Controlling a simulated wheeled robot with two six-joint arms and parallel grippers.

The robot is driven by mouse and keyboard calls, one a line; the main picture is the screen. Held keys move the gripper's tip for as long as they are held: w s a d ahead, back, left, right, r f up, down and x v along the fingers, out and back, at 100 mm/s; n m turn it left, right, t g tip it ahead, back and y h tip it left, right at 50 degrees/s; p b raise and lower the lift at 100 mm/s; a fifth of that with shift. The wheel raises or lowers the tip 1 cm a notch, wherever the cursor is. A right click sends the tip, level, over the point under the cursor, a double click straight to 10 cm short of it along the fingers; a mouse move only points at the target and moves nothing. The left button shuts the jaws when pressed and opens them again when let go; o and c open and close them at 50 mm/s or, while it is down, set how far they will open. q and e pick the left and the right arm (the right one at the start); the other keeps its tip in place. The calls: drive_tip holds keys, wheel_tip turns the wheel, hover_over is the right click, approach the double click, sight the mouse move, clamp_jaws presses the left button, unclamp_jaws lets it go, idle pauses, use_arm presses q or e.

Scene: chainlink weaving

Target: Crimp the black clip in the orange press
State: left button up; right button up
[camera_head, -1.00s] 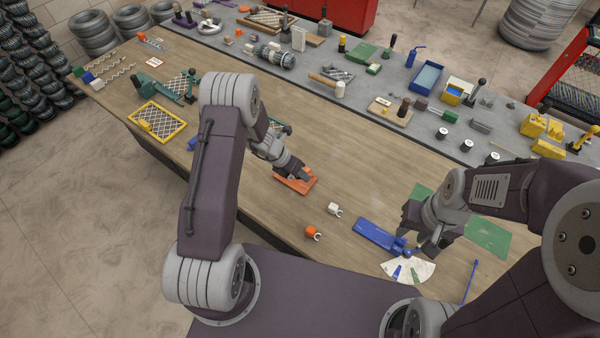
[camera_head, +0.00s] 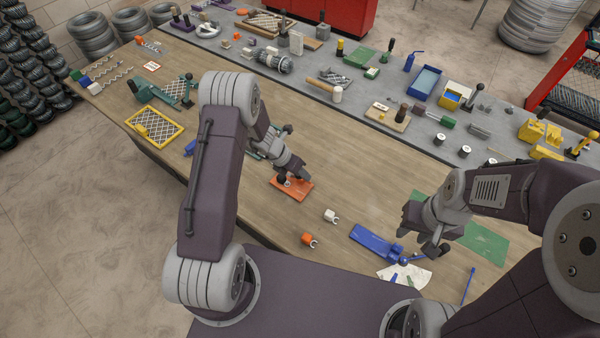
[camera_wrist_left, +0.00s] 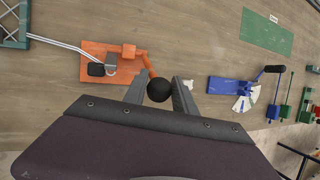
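The orange press (camera_head: 303,192) lies flat on the wooden bench under my left gripper (camera_head: 300,176). It also shows in the left wrist view (camera_wrist_left: 94,50), with its lever tilted toward that gripper. My right gripper (camera_head: 437,247) hangs empty near the blue press (camera_head: 372,237), fingers apart.
A white clip (camera_head: 330,215) and an orange clip (camera_head: 308,239) lie in front of the orange press. A teal press (camera_head: 160,90) and a yellow frame (camera_head: 142,118) are at the left. A green mat (camera_head: 484,243) lies at the right.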

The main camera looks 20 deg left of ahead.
use_arm(q)
drive_tip(key=o, duration=0.3)
drive_tip(key=shift+w, duration=0.15)
drive_tip(key=v, duration=0.9)
drive_tip(key=shift+d+p, duration=0.1)
drive_tip(key=shift+p, duration=0.2)
